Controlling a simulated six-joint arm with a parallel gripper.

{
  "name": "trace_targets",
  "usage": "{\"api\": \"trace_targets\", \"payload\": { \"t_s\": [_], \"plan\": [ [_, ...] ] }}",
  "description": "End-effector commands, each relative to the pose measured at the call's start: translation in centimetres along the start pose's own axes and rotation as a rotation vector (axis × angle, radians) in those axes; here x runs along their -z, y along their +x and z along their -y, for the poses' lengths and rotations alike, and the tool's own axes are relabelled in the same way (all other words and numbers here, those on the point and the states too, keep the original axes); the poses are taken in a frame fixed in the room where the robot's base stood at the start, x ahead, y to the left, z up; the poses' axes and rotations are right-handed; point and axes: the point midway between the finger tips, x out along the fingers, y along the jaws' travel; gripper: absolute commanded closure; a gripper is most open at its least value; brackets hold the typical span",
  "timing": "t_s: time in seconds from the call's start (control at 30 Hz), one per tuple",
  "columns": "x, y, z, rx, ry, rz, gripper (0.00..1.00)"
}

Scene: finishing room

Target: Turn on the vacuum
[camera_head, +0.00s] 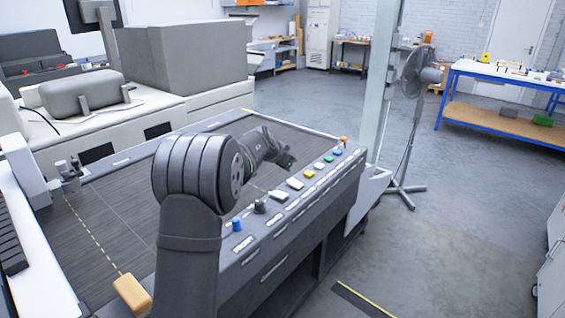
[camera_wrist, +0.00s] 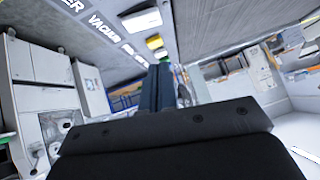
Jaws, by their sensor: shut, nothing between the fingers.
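The control panel (camera_head: 272,240) runs along the near side of the machine, with a row of coloured buttons and knobs on its top. In the wrist view a label reading VACUUM (camera_wrist: 103,28) is on the panel. A white button (camera_wrist: 142,20) is near that label, with a yellow button (camera_wrist: 155,42) beyond it. Which button the label belongs to is not certain. My gripper (camera_wrist: 160,70) is shut and empty, its fingers pointing towards the row. In the head view my gripper (camera_head: 287,160) is above the dark bed, beside the row; contact with any button is not visible.
A blue knob (camera_head: 237,224) and a black knob (camera_head: 260,206) stand at the near end of the panel. White buttons (camera_head: 295,183), a green button (camera_head: 319,166) and an orange-red knob (camera_head: 343,141) follow along it. A grey post (camera_head: 380,90) and a fan (camera_head: 412,80) stand beyond.

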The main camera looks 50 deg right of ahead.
Motion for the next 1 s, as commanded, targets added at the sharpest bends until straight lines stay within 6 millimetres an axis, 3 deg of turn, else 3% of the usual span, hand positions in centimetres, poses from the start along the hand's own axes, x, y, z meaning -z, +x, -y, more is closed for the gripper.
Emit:
{"api": "trace_targets", "payload": {
  "t_s": [0.27, 0.43, 1.0],
  "plan": [
    [0.0, 4.8, 0.0, 0.000, -0.001, 0.000, 1.00],
    [-1.8, 6.6, 0.0, 0.000, -0.002, 0.000, 1.00],
    [-2.8, 7.6, 0.1, -0.001, -0.002, -0.001, 1.00]
  ]
}}
